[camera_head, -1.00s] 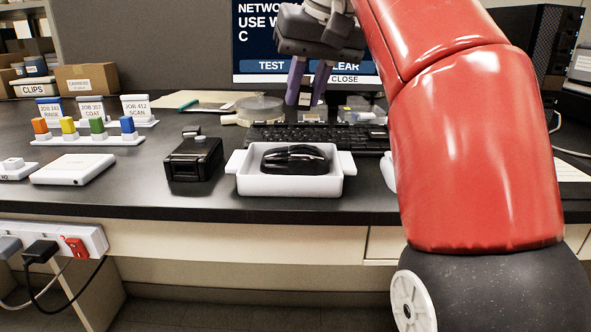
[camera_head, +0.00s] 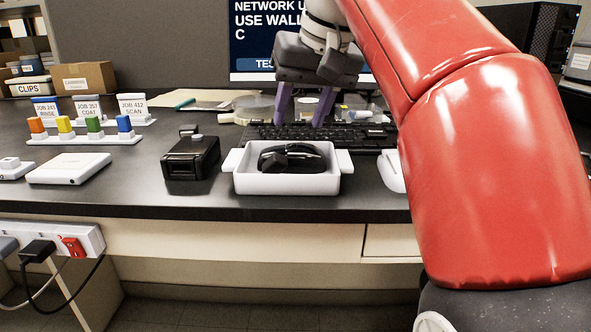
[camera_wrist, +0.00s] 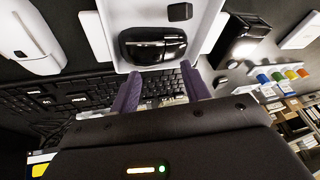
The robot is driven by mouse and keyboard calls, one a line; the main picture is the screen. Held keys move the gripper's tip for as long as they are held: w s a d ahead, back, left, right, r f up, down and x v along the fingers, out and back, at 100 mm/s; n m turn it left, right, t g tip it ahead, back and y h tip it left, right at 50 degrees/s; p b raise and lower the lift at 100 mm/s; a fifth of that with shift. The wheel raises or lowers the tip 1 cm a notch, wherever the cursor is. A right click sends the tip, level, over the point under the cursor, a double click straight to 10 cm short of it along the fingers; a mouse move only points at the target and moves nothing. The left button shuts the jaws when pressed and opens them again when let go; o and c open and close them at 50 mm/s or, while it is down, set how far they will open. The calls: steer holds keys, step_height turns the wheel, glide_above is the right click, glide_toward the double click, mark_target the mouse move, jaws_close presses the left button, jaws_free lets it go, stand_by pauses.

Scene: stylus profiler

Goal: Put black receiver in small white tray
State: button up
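The small white tray (camera_head: 285,184) stands near the front of the black bench, and it also fills the top of the wrist view (camera_wrist: 103,33). A glossy black mouse-shaped object (camera_head: 305,158) lies in it. The black receiver, a small dark block (camera_head: 272,161), is in the tray at the left front beside the glossy object; it also shows in the wrist view (camera_wrist: 180,12). My gripper (camera_head: 304,122) is behind the tray, above the keyboard. Its two purple fingers are apart with nothing held between them, and clear of the receiver.
The keyboard (camera_head: 335,136) lies behind the tray. A black box-like device (camera_head: 190,158) stands left of the tray, with a white flat box (camera_head: 68,169) farther left. A white rounded object (camera_head: 391,172) is at the right, partly hidden by my arm. Bare bench lies in front.

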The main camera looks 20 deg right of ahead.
steer(key=v, duration=0.7)
steer(key=shift+r, duration=0.3)
steer(key=shift+s+d, duration=0.1)
steer(key=shift+s, duration=0.1)
